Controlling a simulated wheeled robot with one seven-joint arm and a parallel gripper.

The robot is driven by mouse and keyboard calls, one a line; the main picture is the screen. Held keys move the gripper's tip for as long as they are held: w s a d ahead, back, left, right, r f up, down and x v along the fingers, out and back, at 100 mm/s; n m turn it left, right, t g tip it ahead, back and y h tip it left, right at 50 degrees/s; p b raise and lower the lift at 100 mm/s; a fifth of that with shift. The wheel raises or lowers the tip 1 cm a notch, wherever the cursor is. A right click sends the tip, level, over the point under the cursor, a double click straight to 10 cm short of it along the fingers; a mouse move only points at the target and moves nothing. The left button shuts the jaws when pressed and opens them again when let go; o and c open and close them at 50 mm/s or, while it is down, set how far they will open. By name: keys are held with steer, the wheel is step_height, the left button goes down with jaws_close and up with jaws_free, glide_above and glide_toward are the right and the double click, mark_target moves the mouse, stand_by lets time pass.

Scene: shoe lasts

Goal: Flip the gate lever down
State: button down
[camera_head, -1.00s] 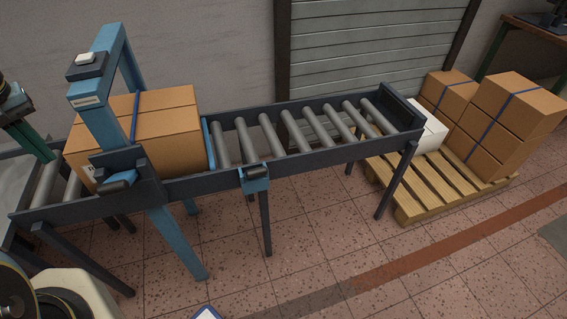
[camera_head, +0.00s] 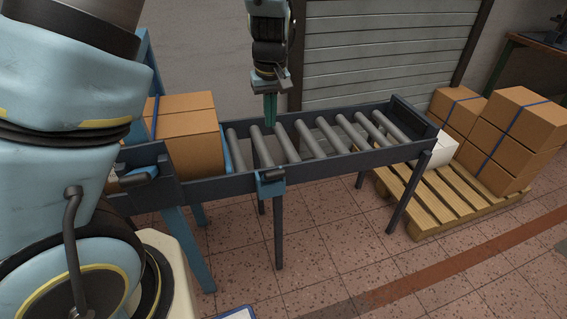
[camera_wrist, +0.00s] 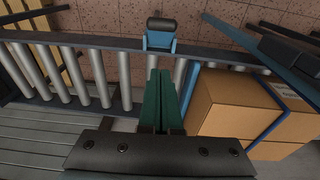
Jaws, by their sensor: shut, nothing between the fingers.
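The gate lever (camera_head: 270,175) is a dark grip on a light blue bracket, on the front rail of the roller conveyor. It also shows at the top of the wrist view (camera_wrist: 161,24), beyond the fingertips. The light blue gate plate (camera_head: 226,150) stands upright across the rollers beside a strapped cardboard box (camera_head: 190,130). My gripper (camera_head: 270,122) points down over the rollers, behind and above the lever and apart from it. Its green fingers (camera_wrist: 160,82) are shut together and empty.
The conveyor's dark front rail (camera_head: 340,165) and bare rollers (camera_head: 318,138) extend right. A wooden pallet (camera_head: 425,205) with several boxes (camera_head: 525,115) stands at the right. A second dark grip (camera_head: 138,175) sits on the left frame.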

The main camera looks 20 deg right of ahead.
steer(key=shift+s+d, duration=0.1)
steer(key=shift+d, duration=0.05)
steer(key=p, duration=0.1)
glide_above(273, 176)
steer(key=w+d, duration=0.2)
steer(key=w, duration=0.3)
step_height(273, 176, down, 9)
steer(key=f, duration=0.1)
steer(key=s+f, duration=0.1)
steer(key=s+f+p, duration=0.1)
steer(key=shift+a, duration=0.3)
steer(key=shift+s+f, duration=0.4)
steer(key=shift+f, duration=0.15)
